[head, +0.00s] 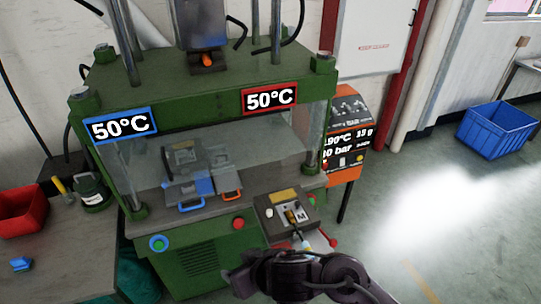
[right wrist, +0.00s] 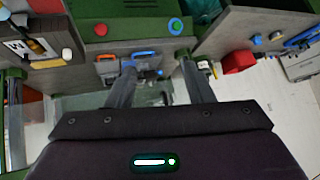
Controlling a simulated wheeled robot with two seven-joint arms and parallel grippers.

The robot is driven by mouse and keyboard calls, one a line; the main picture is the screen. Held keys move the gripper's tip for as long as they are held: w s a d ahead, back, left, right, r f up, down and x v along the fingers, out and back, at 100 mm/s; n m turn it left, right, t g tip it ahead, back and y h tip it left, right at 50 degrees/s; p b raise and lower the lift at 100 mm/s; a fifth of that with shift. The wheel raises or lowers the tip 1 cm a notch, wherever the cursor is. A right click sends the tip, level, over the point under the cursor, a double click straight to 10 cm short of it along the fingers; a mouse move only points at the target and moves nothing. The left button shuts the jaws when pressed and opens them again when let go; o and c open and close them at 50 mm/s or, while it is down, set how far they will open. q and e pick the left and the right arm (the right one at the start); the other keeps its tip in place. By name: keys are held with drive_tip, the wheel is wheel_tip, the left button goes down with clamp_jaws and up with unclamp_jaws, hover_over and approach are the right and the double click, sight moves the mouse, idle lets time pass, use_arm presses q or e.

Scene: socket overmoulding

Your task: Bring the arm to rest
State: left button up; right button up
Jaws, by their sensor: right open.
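My right arm comes in at the bottom of the head view, dark, in front of the green press (head: 190,262). In the right wrist view my right gripper (right wrist: 158,66) has its two grey fingers spread wide apart, with nothing held between them. The grey mould (head: 200,168) with blue and orange handles sits inside the press, and it also shows beyond the fingers in the right wrist view (right wrist: 146,66). My left gripper is in neither view.
A small control box (head: 284,212) stands at the press's front right, close to my arm. An orange machine (head: 347,130) stands behind it. A red bin (head: 22,212) is on the left table. A blue crate (head: 497,128) lies on the open floor at right.

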drive_tip(key=d+r+m+t+h, duration=0.1)
drive_tip(key=d+r+m+h, duration=0.15)
drive_tip(key=d, duration=0.85)
drive_tip(key=s+d+f+m+g+h, duration=0.1)
drive_tip(key=s+d+f+g+h, duration=0.2)
drive_tip(key=d, duration=0.5)
drive_tip(key=s+d+f+m+h, duration=0.1)
drive_tip(key=s+d+f, duration=0.2)
drive_tip(key=s+d, duration=0.3)
wheel_tip(320, 180, down, 36)
drive_tip(key=s+d+g+b, duration=0.1)
drive_tip(key=s+b, duration=0.1)
drive_tip(key=b, duration=0.4)
drive_tip(key=s+d+f+g+b, duration=0.1)
drive_tip(key=s+d+f+b, duration=0.2)
drive_tip(key=s+f, duration=1.5)
wheel_tip(320, 180, down, 3)
drive_tip(key=shift+s+d+f+g+b, duration=0.1)
drive_tip(key=shift+s+d+g+b, duration=0.2)
drive_tip(key=shift+b, duration=0.6)
drive_tip(key=shift+a, duration=0.1)
